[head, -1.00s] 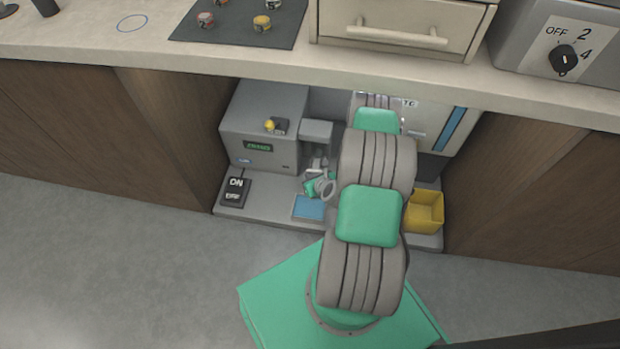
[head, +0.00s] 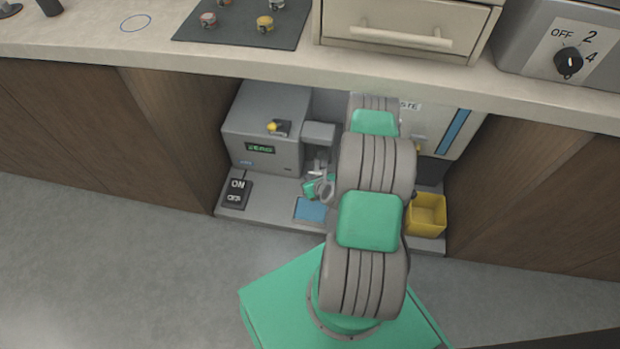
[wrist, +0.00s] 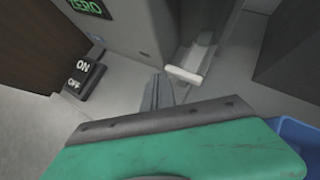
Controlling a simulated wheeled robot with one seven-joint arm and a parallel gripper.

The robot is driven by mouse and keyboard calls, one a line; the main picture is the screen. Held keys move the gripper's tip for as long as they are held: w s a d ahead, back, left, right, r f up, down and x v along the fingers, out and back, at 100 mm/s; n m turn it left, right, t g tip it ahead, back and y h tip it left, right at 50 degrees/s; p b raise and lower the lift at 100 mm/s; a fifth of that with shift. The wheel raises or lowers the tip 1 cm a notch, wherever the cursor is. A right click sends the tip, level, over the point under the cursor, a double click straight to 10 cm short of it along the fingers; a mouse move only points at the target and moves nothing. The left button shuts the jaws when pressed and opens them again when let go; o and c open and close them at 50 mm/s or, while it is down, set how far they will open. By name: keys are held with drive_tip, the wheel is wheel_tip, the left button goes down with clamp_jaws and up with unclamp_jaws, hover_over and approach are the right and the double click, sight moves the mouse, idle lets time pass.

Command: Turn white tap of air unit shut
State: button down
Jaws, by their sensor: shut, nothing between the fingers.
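The grey air unit (head: 262,130) with a green-lit display stands low in the recess under the counter. In the wrist view its grey side (wrist: 125,30) is at the upper middle. A white bar-shaped tap (wrist: 184,75) shows there, just right of my fingertips, at the end of a pale stem. My gripper (wrist: 158,82) is shut and empty, its fingers pointing down beside the tap. A small gap seems to lie between them; contact cannot be told. In the head view my arm hides part of this area, and the tap is too small to make out surely.
A black ON/OFF switch (head: 235,193) lies left on the base plate. A blue pad (head: 311,209) and a yellow bin (head: 427,214) are near the front. A pale cabinet (head: 432,132) stands right. Wooden panels close both sides.

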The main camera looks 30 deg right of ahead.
drive_tip(key=shift+r, duration=0.1)
drive_tip(key=s+a+r+p, duration=0.1)
drive_tip(key=s+p, duration=0.2)
drive_tip(key=s, duration=1.1)
drive_tip(key=shift+s+r, duration=0.2)
drive_tip(key=shift+r, duration=0.2)
